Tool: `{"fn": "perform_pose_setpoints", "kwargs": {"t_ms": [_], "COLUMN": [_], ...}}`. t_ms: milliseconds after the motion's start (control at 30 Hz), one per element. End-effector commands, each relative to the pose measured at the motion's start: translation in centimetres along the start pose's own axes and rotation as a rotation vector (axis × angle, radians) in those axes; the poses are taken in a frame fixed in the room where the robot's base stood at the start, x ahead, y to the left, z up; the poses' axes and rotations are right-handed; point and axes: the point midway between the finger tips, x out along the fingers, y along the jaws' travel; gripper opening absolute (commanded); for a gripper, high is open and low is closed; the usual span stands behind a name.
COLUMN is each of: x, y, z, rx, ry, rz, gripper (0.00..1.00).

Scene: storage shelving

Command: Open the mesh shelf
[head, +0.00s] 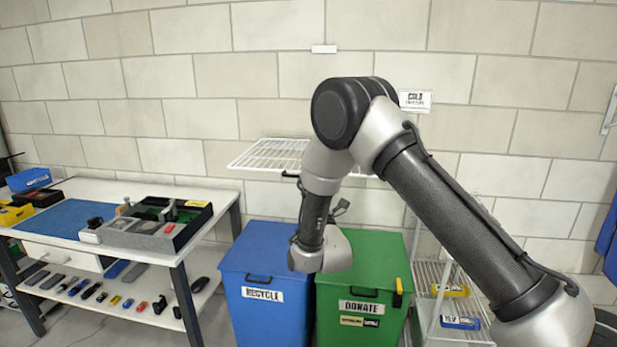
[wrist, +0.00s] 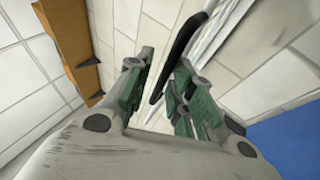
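The mesh shelf (head: 268,154) is a white wire rack that stands out flat from the wall above the bins. A black handle (head: 291,175) shows at its front edge, left of my arm. In the wrist view, the white mesh (wrist: 213,38) is at the upper right, with the black handle (wrist: 186,33) slanting down from the top toward the gap between my fingers. My gripper (wrist: 161,66) is open, its green-grey fingers apart on either side of the handle's lower end. I cannot tell whether they touch it. In the head view my arm hides part of the shelf.
A blue recycle bin (head: 262,262) and a green donate bin (head: 372,255) stand below. A table (head: 95,232) with trays and small items is at left. A wire rack (head: 425,275) stands right of the bins. A brown object (wrist: 75,45) is upper left in the wrist view.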

Motion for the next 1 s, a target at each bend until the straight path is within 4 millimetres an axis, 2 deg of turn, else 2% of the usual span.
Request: {"fn": "perform_pose_setpoints", "kwargs": {"t_ms": [100,300,633,733,767,867,967,1000], "x": [-2.2,-4.4,-4.7,-4.7,-4.7,-5.1,-7.5,-9.1], "y": [-0.1,-0.1,-0.1,-0.3,-0.9,-4.6,-10.0,-12.2], "z": [0.0,0.1,0.2,0.1,0.0,-1.2,-2.9,-3.6], "rx": [0.0,-0.001,0.002,0.051,0.085,0.239,0.415,0.482], "ry": [0.002,-0.003,-0.003,-0.001,0.004,0.032,0.05,0.045], "rz": [-0.002,-0.001,0.0,-0.009,-0.034,-0.199,-0.462,-0.581], "gripper": [0.19,0.19,0.19,0.19,0.19,0.19,0.19,0.19]}}
